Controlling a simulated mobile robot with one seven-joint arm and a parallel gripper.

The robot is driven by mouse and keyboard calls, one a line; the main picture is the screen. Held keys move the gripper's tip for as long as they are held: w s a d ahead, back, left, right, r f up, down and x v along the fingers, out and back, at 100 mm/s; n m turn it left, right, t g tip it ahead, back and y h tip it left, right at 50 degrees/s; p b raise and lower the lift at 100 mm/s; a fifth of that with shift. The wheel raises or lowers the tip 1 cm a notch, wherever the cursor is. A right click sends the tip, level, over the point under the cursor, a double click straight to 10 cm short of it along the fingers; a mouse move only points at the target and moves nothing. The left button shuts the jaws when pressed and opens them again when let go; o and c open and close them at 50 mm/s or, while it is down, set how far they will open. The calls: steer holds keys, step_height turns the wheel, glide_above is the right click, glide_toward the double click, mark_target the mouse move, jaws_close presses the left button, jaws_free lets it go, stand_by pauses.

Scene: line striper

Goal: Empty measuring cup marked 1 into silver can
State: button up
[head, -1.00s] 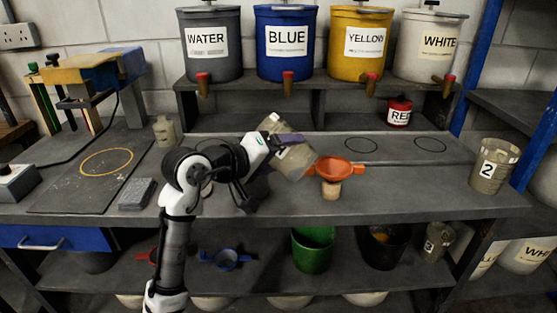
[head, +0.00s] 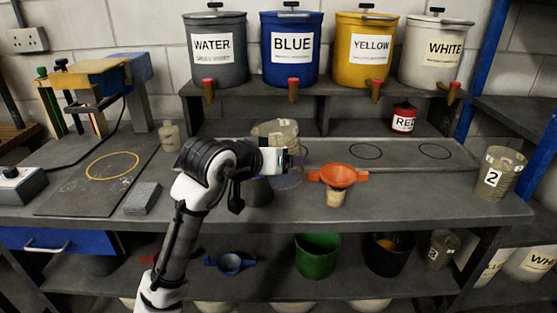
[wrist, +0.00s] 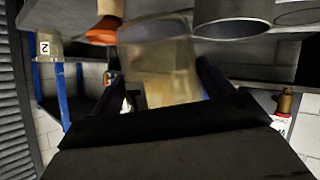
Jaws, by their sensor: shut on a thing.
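A translucent tan measuring cup (head: 275,130) is held by my gripper (head: 291,160) above the bench, behind my arm. It looks close to upright in the head view. In the wrist view the cup (wrist: 160,75) is blurred between my two fingers, and no number shows on it. My gripper is shut on it. A grey can (wrist: 232,18) stands beside the cup in the wrist view; it may be the silver can. In the head view a dark grey vessel (head: 258,190) is partly hidden under my arm; I cannot tell whether it is the same can.
An orange funnel (head: 338,176) on a cork-coloured stand is just right of my gripper. Cup 2 (head: 497,172) stands at the bench's right end. A red tin (head: 403,118) and several labelled drums are behind. The bench between funnel and cup 2 is clear.

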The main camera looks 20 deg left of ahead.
steer(key=shift+m+y, duration=0.7)
steer(key=shift+m, duration=0.2)
steer(key=shift+s+d+r, duration=0.2)
steer(key=shift+s+r, duration=0.15)
steer(key=shift+s, duration=0.3)
steer(key=shift+s+d+r, duration=0.2)
steer(key=shift+s+r, duration=0.1)
steer(key=shift+s, duration=0.35)
steer(key=shift+s+d+r, duration=0.2)
steer(key=shift+s+r, duration=0.15)
steer(key=shift+s, duration=0.3)
